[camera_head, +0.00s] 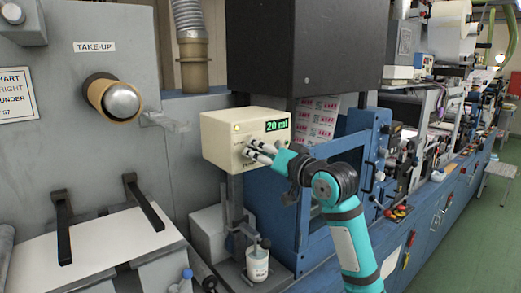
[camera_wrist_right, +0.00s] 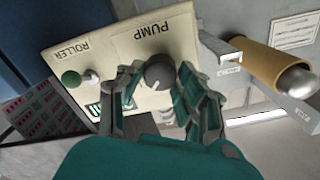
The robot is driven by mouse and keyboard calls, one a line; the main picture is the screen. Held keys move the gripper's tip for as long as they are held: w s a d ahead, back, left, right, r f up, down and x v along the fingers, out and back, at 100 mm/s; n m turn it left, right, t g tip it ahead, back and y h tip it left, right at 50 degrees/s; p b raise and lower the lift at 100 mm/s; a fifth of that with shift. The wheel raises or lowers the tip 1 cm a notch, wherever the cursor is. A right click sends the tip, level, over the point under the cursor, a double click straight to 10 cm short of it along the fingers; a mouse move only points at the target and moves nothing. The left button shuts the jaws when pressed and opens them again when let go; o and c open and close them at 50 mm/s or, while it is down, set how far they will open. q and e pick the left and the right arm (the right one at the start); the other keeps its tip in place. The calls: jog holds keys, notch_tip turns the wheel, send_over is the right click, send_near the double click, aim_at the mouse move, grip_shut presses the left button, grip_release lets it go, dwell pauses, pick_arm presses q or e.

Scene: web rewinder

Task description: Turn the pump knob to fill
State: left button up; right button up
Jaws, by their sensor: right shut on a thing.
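The cream pump box (camera_head: 225,128) stands on a grey post in the middle of the head view. Its green display (camera_head: 277,125) reads 20 ml. My right gripper (camera_head: 250,149) reaches its front face from the right and hides the knob there. In the right wrist view the dark round pump knob (camera_wrist_right: 159,73) sits under the label PUMP. The fingers of my right gripper (camera_wrist_right: 158,82) stand on both sides of the knob, shut on it. My left gripper is not in view.
In the right wrist view a green button (camera_wrist_right: 71,78) and a small light knob sit by the ROLLER label. A white container (camera_head: 257,265) stands below the box. The take-up spindle (camera_head: 112,98) sticks out at left. Blue machine frames (camera_head: 345,150) stand close behind my right arm.

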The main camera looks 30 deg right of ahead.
dwell(0.4)
jog(key=o, duration=1.1)
jog(key=shift+o, duration=0.2)
jog(key=s+d, duration=0.1)
jog(key=s, duration=1.1)
jog(key=shift+f, duration=0.1)
